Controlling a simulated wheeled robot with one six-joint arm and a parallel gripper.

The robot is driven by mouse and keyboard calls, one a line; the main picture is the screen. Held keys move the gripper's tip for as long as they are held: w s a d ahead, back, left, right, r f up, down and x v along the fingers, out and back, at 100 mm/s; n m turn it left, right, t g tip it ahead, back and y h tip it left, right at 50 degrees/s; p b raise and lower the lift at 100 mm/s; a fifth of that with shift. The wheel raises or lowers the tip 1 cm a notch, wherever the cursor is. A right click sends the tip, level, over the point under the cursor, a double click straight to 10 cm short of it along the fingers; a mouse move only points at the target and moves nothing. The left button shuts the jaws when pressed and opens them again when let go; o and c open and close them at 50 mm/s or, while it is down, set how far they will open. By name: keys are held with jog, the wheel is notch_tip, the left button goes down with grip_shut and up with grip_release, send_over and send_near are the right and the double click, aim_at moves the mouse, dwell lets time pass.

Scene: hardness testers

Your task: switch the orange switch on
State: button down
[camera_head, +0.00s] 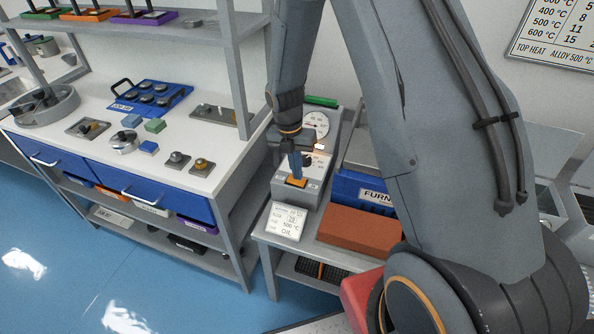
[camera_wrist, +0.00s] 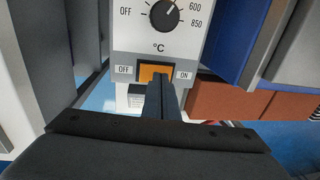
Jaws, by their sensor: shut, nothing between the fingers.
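The orange switch (camera_wrist: 152,74) sits on a grey control panel (camera_wrist: 125,40), between an OFF label on its left and an ON label on its right. In the head view the orange switch (camera_head: 296,181) shows on the sloped front of the control box (camera_head: 285,194). My gripper (camera_wrist: 162,84) is shut and empty, with its fingertips over the lower right part of the switch. In the head view my gripper (camera_head: 297,172) points down at the switch. I cannot tell whether the tips touch it. The switch's tilt is unclear.
Above the switch is a black temperature knob (camera_wrist: 164,15). A blue furnace box (camera_head: 356,190) and a red-brown brick block (camera_head: 358,230) stand to the right. A white card (camera_head: 287,220) stands in front. A white bench (camera_head: 205,165) with blue drawers is at the left.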

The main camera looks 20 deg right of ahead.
aim_at(302, 183)
notch_tip(302, 183, up, 13)
jog(key=s+d, duration=0.1)
jog(key=shift+d+r, duration=0.15)
jog(key=shift+r, duration=0.05)
jog(key=shift+s, duration=0.1)
dwell(0.6)
jog(key=s+r+m+t, duration=0.1)
jog(key=s+r+m, duration=0.1)
jog(key=s+m, duration=0.6)
jog(key=s+r+m+t+y, duration=0.1)
jog(key=s+r+m, duration=0.2)
jog(key=s+m, duration=0.6)
jog(key=m, duration=1.1)
jog(key=shift+s+m, duration=0.15)
jog(key=shift+m, duration=0.25)
